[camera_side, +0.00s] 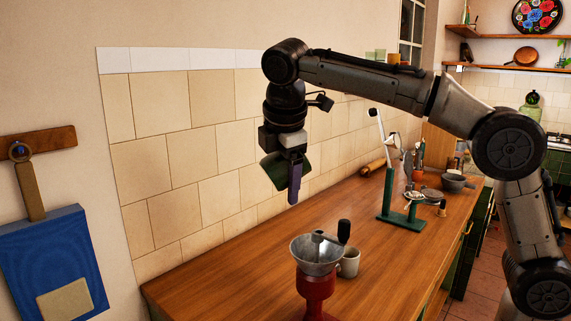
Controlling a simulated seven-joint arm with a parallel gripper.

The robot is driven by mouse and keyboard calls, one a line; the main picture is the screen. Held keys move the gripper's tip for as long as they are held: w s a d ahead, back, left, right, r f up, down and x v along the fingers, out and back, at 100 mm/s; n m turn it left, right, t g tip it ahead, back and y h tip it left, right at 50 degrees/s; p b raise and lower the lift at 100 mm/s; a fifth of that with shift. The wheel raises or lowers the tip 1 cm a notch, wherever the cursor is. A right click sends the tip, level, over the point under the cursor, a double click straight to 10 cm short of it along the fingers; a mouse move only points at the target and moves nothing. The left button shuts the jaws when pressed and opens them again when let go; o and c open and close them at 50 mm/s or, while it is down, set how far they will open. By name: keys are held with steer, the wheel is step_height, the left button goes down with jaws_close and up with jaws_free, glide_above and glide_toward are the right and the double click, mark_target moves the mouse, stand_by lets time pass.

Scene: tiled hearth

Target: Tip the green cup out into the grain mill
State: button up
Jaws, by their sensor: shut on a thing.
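The green cup (272,171) is held in my gripper (290,180), high above the wooden counter. The cup looks tilted, and part of it is hidden behind the fingers. I cannot see what is inside it. The grain mill (317,283) has a red body, a grey metal hopper and a crank with a dark knob. It stands at the front of the counter, below and a little to the right of my gripper. The gripper and cup are well apart from the hopper. The mill's base is cut off by the picture's lower edge.
A pale mug (349,262) stands right beside the mill. A green stand with a lever (388,192) is further back on the counter. Behind it are a grey pot (453,182) and several utensils. The counter's left part (215,285) is clear. A tiled wall (165,165) runs behind.

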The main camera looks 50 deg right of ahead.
step_height(320, 180, down, 3)
steer(key=y, duration=0.1)
steer(key=t+y, duration=0.1)
steer(key=shift+a+f+m+t+y, duration=0.2)
steer(key=shift+m+t+y, duration=0.1)
steer(key=shift+y, duration=0.1)
stand_by(0.3)
steer(key=shift+f, duration=0.1)
steer(key=shift+f+t+y, duration=0.7)
steer(key=shift+f+y, duration=0.05)
steer(key=shift+y, duration=0.25)
stand_by(0.8)
